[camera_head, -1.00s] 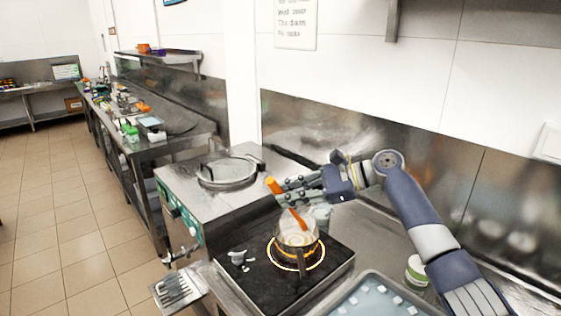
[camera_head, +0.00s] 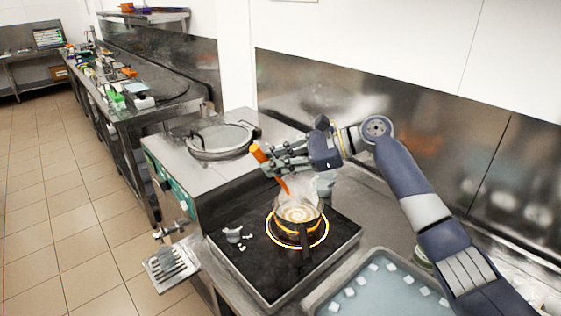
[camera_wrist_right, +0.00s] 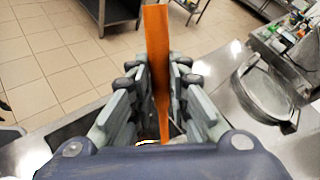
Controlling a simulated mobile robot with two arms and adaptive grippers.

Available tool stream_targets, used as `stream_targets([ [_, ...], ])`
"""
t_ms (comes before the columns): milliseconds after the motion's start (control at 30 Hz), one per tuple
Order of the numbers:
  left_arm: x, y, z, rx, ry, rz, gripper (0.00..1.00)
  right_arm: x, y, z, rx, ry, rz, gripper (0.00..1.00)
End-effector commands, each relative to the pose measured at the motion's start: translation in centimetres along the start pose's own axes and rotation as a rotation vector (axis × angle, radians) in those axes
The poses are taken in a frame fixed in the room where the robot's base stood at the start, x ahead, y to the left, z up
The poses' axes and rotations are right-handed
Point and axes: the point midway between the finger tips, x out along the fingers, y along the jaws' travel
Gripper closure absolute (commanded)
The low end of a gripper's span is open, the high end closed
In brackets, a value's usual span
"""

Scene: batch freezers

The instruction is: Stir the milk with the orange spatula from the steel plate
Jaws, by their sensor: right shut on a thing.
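My right gripper (camera_head: 274,163) is shut on the orange spatula (camera_head: 259,153), just above and behind the small pot. The spatula is tilted, its lower part reaching down toward the pot (camera_head: 301,216). Its orange handle also stands between the fingers in the right wrist view (camera_wrist_right: 157,55). The pot holds pale swirled milk (camera_head: 298,211) and sits on the glowing ring of the black hob (camera_head: 262,264). I cannot tell how deep the spatula's tip is, as steam blurs it. My left gripper is out of view.
A pale blue tray with white cubes (camera_head: 345,290) lies at the front right, by the hob. A freezer with a round lid (camera_head: 220,138) stands behind left. A slotted steel drip tray (camera_head: 172,264) juts out at the left. Floor beyond is clear.

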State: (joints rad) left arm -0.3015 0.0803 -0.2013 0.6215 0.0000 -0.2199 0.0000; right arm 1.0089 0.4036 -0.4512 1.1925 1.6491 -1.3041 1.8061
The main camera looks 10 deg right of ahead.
Motion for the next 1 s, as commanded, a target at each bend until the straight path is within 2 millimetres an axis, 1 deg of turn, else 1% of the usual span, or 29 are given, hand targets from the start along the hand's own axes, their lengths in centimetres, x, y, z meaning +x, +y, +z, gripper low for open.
stream_targets([
  [33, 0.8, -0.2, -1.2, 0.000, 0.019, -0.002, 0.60, 0.4, 0.5, -0.5, -0.002, 0.000, 0.001, 1.00],
  [67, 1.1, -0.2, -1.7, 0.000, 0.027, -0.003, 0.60, 0.6, 0.6, -0.5, -0.002, 0.000, 0.001, 1.00],
  [100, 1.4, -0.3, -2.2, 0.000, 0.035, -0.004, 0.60, 0.8, 0.9, -0.6, -0.001, 0.001, 0.001, 1.00],
  [167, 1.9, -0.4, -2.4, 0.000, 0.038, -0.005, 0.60, 1.2, 1.2, -0.7, -0.001, 0.001, 0.001, 1.00],
  [233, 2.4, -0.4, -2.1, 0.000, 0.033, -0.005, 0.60, 1.6, 1.6, -0.8, -0.001, 0.000, 0.001, 1.00],
  [300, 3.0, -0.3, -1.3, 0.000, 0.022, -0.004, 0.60, 1.9, 2.0, -1.0, 0.000, 0.000, 0.000, 1.00],
  [367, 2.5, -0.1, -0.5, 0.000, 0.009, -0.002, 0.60, 1.7, 1.7, -1.1, 0.004, 0.001, -0.001, 1.00],
  [500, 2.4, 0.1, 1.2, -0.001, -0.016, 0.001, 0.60, 1.7, 1.7, -2.2, 0.004, 0.000, 0.000, 1.00],
  [567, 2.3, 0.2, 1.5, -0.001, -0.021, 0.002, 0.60, 1.7, 1.7, -2.7, 0.002, 0.000, 0.001, 1.00],
  [767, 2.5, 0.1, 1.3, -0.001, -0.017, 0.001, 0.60, 1.8, 1.8, -4.3, 0.003, -0.001, 0.001, 1.00],
  [1000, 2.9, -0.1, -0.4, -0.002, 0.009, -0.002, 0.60, 1.8, 1.8, -6.3, 0.002, -0.001, 0.001, 1.00],
])
